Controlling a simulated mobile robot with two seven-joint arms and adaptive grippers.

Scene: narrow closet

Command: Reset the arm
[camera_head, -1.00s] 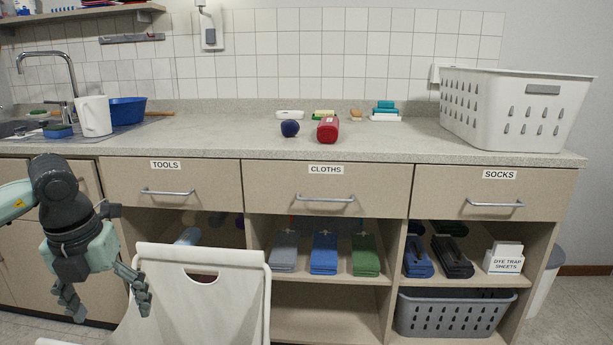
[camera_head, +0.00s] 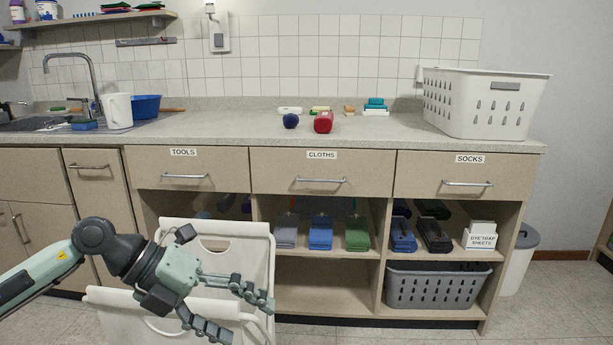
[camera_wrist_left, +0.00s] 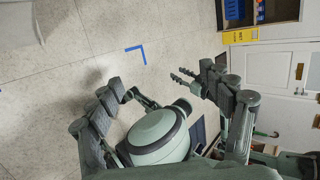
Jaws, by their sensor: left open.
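My left gripper (camera_head: 245,319) comes in from the lower left of the head view, grey-green with dark jointed fingers. It is open with nothing between its fingers, which point right and slightly down. It overlaps the front of a white hamper (camera_head: 258,229); I cannot tell whether they touch. In the left wrist view the same gripper (camera_wrist_left: 158,84) has its fingers spread apart with the tiled floor behind them. My right gripper is not in view.
The counter (camera_head: 220,130) holds a white basket (camera_head: 470,125), a white jug (camera_head: 118,111), a red item (camera_head: 323,122) and a dark blue one (camera_head: 290,121). Shelves below hold folded cloths and a grey basket (camera_head: 440,290). A bin (camera_head: 522,255) stands at the right, with open floor in front.

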